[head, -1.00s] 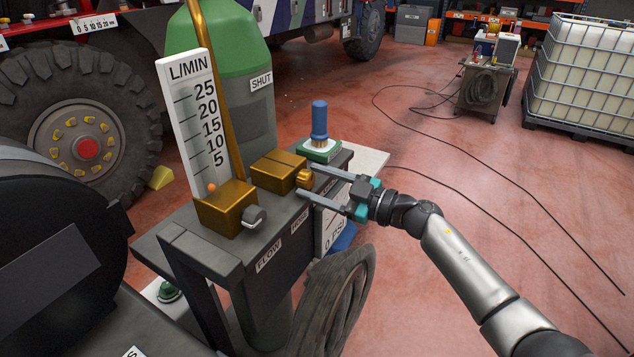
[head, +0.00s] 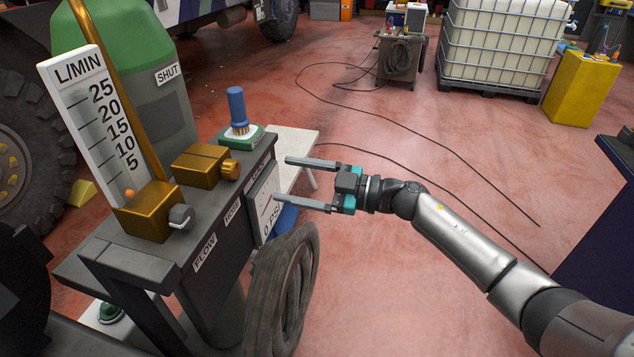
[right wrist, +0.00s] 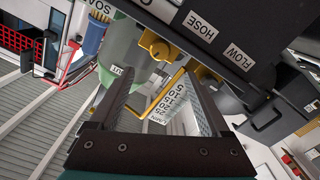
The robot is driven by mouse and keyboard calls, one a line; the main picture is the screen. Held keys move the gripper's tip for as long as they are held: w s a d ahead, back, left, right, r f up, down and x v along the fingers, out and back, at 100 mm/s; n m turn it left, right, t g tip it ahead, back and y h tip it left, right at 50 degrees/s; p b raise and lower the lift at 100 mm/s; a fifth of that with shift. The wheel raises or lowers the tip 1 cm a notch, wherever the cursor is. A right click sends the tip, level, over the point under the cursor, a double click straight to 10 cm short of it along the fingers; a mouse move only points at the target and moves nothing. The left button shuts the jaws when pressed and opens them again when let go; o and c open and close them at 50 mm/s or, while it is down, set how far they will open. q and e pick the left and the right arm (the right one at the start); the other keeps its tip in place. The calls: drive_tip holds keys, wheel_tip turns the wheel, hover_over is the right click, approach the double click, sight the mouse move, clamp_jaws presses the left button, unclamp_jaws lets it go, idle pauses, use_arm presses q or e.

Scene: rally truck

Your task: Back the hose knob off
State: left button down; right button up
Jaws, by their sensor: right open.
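The brass hose knob (head: 230,169) sits on the right face of a brass block (head: 199,167) on the dark bench, behind the HOSE label (head: 232,211). My right gripper (head: 283,181) is open and empty, to the right of the knob and apart from it, with its fingers pointing towards the bench. In the right wrist view the knob (right wrist: 158,46) shows ahead, beyond the fingertips (right wrist: 160,74). How far the knob is turned cannot be told. My left gripper is not in view.
A grey flow knob (head: 181,216) is on the nearer brass block, below the L/MIN gauge (head: 95,125) with its orange ball low. A blue-handled brush (head: 237,112) stands behind. A coiled hose (head: 283,290) hangs at the bench's right. Open red floor lies right.

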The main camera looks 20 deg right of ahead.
drive_tip(key=shift+v, duration=2.4)
